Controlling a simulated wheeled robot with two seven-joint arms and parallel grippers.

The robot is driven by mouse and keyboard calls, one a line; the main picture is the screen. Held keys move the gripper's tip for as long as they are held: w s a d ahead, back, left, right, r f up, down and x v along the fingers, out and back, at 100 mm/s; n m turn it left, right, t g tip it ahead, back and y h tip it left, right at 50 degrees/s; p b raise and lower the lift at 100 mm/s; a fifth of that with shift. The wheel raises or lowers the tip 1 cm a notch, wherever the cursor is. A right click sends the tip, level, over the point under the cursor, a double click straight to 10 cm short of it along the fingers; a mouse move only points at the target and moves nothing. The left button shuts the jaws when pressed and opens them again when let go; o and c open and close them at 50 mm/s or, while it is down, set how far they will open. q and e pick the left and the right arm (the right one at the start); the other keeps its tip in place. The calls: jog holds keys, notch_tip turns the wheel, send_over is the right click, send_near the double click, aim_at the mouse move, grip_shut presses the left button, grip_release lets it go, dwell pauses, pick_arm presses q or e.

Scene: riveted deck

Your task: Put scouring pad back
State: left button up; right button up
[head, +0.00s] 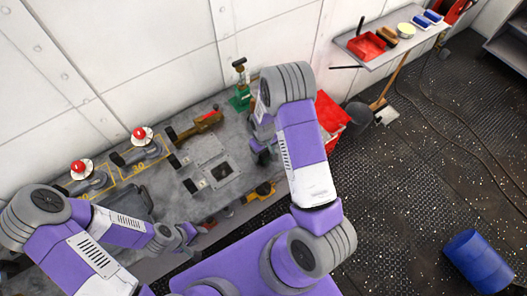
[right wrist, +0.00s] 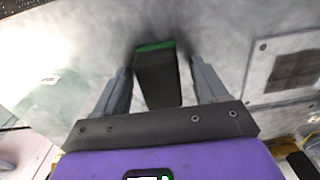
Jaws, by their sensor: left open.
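A dark block with a green edge (right wrist: 158,78), which looks like the scouring pad, stands on the grey surface in the right wrist view. My right gripper (right wrist: 160,92) has its two fingers spread on either side of it, with a gap on each side. In the head view my right gripper (head: 263,152) is low over the right part of the grey bench (head: 218,150), partly hidden by my arm. I cannot make out the pad there. My left gripper (head: 188,238) is open and empty by the bench's front edge.
A wall shelf (head: 385,50) at upper right holds a red tray (head: 366,46), a brown brush (head: 387,36) and blue items (head: 431,17). A red crate (head: 331,112) stands right of my arm. A blue drum (head: 478,262) lies on the open floor.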

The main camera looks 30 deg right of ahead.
jog(key=shift+r, duration=0.1)
jog(key=shift+r, duration=0.25)
notch_tip(320, 180, up, 12)
jog(key=shift+f+p, duration=0.15)
jog(key=shift+p, duration=0.25)
dwell(0.4)
